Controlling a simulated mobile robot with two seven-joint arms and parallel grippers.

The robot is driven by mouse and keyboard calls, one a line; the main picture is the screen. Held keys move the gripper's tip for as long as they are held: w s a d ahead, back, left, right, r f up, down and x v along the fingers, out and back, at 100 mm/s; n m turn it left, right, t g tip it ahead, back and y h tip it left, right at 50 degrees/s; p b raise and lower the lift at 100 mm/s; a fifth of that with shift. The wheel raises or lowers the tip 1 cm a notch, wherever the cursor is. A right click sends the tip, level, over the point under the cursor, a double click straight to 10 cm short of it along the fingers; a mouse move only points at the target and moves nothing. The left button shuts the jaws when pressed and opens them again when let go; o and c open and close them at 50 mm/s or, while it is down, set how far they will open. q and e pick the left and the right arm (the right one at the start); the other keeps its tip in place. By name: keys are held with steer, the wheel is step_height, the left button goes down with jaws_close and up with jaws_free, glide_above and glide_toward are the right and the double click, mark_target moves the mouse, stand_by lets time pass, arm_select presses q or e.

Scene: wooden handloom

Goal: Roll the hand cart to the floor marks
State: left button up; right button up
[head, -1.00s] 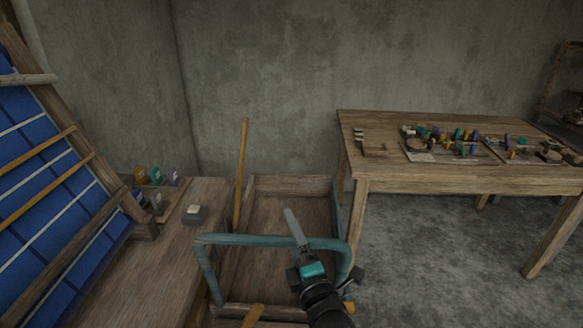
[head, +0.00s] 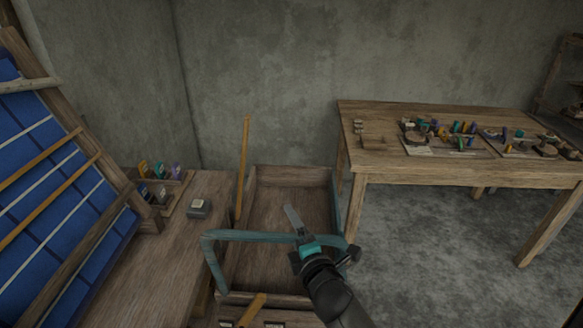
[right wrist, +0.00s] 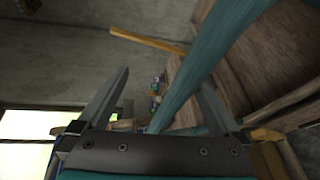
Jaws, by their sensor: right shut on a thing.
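The hand cart (head: 290,205) is a wooden box with a teal tube handle (head: 255,236) at its near side. It stands between the loom bench and the far table. My right gripper (head: 298,232) is at the right part of the handle. In the right wrist view the teal handle (right wrist: 190,88) runs between the two fingers of the gripper (right wrist: 160,100), which is shut on it. The cart's wooden side (right wrist: 275,50) shows at the right there. My left gripper is not in view. No floor marks show in these frames.
A wooden bench (head: 165,250) with a small tray (head: 160,190) and the blue-cloth loom (head: 45,190) stand close on the left. A wooden table (head: 450,177) with several small parts stands at the right. Grey floor (head: 420,235) is open below and before it.

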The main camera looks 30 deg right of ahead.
steer(key=shift+d+r, duration=0.2)
steer(key=shift+r, duration=0.3)
steer(key=shift+s, duration=0.15)
steer(key=s+a+f+b, duration=0.1)
steer(key=s+f, duration=0.1)
steer(key=s, duration=0.6)
steer(key=s+a+f+b, duration=0.1)
steer(key=s+a, duration=0.1)
steer(key=s, duration=0.7)
steer(key=shift+s+f, duration=0.15)
steer(key=shift+f, duration=0.25)
stand_by(0.5)
steer(key=shift+f, duration=0.15)
